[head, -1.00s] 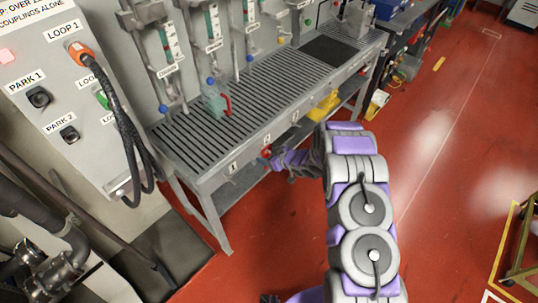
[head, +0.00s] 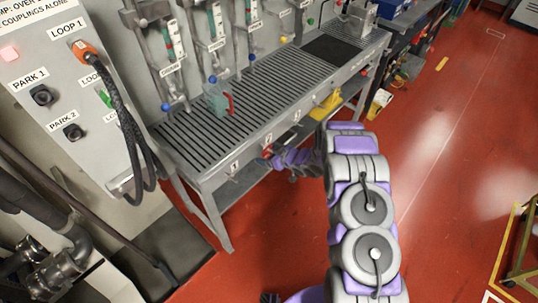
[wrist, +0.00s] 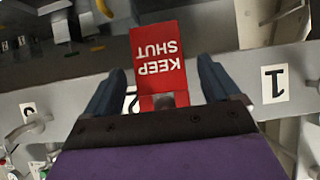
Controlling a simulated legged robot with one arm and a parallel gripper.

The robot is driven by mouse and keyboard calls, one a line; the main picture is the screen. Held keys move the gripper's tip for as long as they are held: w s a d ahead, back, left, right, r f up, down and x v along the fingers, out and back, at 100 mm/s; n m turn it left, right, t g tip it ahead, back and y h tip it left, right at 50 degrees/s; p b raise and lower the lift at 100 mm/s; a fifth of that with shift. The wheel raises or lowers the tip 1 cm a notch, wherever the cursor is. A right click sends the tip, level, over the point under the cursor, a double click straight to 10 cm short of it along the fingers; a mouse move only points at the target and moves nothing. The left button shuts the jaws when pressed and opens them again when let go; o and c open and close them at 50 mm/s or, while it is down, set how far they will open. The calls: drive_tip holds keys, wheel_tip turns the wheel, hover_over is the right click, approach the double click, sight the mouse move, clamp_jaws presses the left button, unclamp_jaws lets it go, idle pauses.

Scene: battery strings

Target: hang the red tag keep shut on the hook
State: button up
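The red tag (wrist: 158,62), with "KEEP SHUT" in white letters, appears upside down in the wrist view, between my gripper's fingers. My gripper (wrist: 162,72) has its two dark fingers spread, with a visible gap on each side of the tag. A small grey metal piece (wrist: 166,100) shows at the tag's near end; I cannot tell whether it is the hook. In the head view the tag (head: 266,153) is a small red patch at the bench's front edge, below the label 2. My gripper (head: 277,155) is beside it, small and partly hidden.
The slatted grey bench (head: 222,118) carries numbered labels along its front rail. The label 1 (wrist: 275,84) is right of the tag in the wrist view; a grey hook (wrist: 22,130) is at far left. A control panel (head: 82,103) with a hanging cable stands left.

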drive_tip(key=p+v, duration=0.3)
drive_tip(key=v, duration=1.4)
drive_tip(key=shift+d+r, duration=0.1)
